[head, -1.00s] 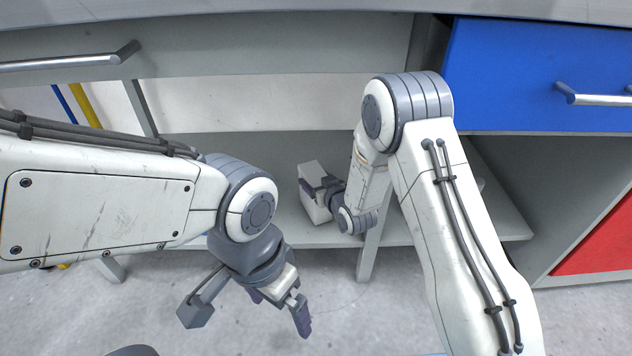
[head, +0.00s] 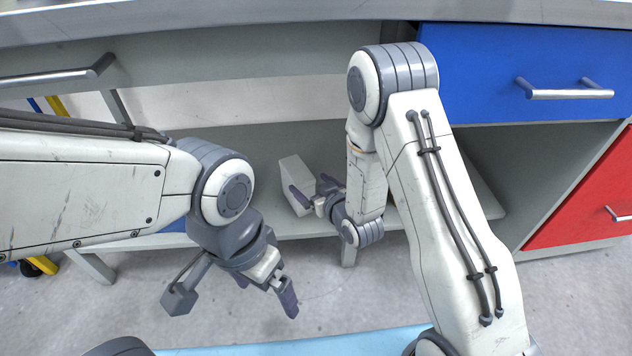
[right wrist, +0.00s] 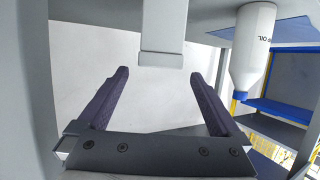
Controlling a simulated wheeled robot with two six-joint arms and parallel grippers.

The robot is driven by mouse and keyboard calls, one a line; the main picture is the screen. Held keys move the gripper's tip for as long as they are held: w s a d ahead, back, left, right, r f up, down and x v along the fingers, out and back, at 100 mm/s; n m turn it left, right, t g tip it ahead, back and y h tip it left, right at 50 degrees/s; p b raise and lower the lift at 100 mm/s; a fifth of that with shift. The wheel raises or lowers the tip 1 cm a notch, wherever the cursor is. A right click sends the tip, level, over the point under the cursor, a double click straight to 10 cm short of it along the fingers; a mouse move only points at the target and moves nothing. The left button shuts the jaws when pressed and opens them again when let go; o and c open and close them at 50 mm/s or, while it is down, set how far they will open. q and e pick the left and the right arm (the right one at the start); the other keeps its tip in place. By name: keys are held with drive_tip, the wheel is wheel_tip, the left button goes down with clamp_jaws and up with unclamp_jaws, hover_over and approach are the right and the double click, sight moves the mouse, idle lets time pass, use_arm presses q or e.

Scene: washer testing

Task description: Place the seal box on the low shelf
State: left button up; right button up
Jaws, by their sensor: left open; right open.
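The seal box, a plain pale box (head: 296,178), stands on the grey low shelf (head: 250,227) under the bench, near its front part. My right gripper (head: 313,191) is open at the box's right side, its dark fingers pointing at it. In the right wrist view, which appears upside down, the open fingers of that gripper (right wrist: 158,88) show with a pale block (right wrist: 163,32), seemingly the box, beyond and between their tips. My left gripper (head: 268,284) hangs open and empty in front of the shelf, pointing down.
A blue drawer (head: 530,75) with a bar handle is above right, and a red drawer (head: 595,200) is lower right. A white bottle with a blue cap (right wrist: 252,50) is near the box. The shelf left of the box looks clear.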

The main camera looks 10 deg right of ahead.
drive_tip(key=v, duration=0.3)
idle(0.5)
drive_tip(key=b, duration=0.5)
approach(290, 160)
drive_tip(key=w+f, duration=0.1)
drive_tip(key=f, duration=0.1)
drive_tip(key=w+a+f, duration=0.1)
drive_tip(key=w+f, duration=0.2)
drive_tip(key=f, duration=0.1)
drive_tip(key=shift+w+a, duration=0.35)
drive_tip(key=shift+a, duration=0.05)
wheel_tip(290, 160, up, 4)
drive_tip(key=p, duration=0.2)
drive_tip(key=shift+s+d+r+p, duration=0.1)
drive_tip(key=shift+r+p, duration=0.1)
drive_tip(key=shift+p, duration=0.2)
